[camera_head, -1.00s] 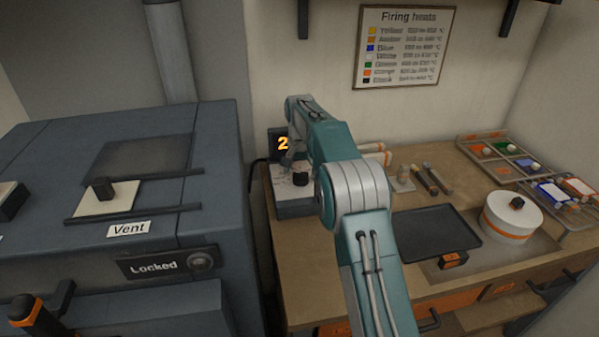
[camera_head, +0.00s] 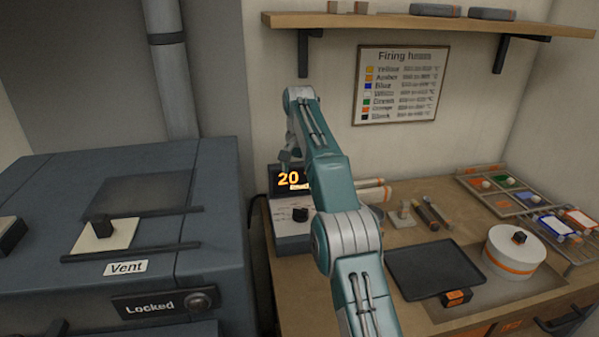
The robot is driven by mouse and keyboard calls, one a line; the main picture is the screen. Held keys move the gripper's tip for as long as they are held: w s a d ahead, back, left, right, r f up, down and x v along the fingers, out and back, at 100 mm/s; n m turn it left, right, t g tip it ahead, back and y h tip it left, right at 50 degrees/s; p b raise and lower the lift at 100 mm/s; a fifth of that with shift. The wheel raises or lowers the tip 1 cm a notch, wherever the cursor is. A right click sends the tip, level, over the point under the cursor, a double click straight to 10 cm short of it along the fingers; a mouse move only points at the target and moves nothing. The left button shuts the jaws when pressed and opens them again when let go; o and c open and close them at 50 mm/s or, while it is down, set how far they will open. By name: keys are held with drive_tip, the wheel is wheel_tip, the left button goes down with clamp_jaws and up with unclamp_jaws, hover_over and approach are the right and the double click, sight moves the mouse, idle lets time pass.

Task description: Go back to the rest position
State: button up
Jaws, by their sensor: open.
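My teal and grey arm rises through the middle of the view and bends down at its far end. My gripper (camera_head: 290,158) is small and partly hidden there by my own arm. It hangs in front of the lit display, above the control box, apart from the dial. Its jaws are open and nothing shows in them.
A blue-grey kiln (camera_head: 220,230) marked "Vent" and "Locked" stands at left. On the bench (camera_head: 400,240) are a dark tray (camera_head: 433,268), a white round pot (camera_head: 515,252), brushes and a paint rack (camera_head: 500,190). A shelf (camera_head: 400,22) hangs above the firing chart (camera_head: 400,85).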

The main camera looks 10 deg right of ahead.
drive_tip(key=shift+r, duration=0.15)
drive_tip(key=s+r+n+t, duration=0.1)
drive_tip(key=s+r+n, duration=0.1)
drive_tip(key=s+r, duration=0.55)
drive_tip(key=s+r+n+t, duration=0.15)
drive_tip(key=s+r, duration=0.35)
drive_tip(key=s, duration=0.6)
drive_tip(key=s+f+n+t, duration=0.1)
drive_tip(key=s+f, duration=0.5)
drive_tip(key=s, duration=0.6)
drive_tip(key=s+f+n+t, duration=0.1)
drive_tip(key=s+f, duration=0.5)
drive_tip(key=s, duration=0.6)
drive_tip(key=shift+s+d+f+t, duration=0.15)
drive_tip(key=shift+s+f+t, duration=0.25)
drive_tip(key=shift+t, duration=0.15)
drive_tip(key=shift+r+n, duration=0.1)
drive_tip(key=shift+n, duration=0.15)
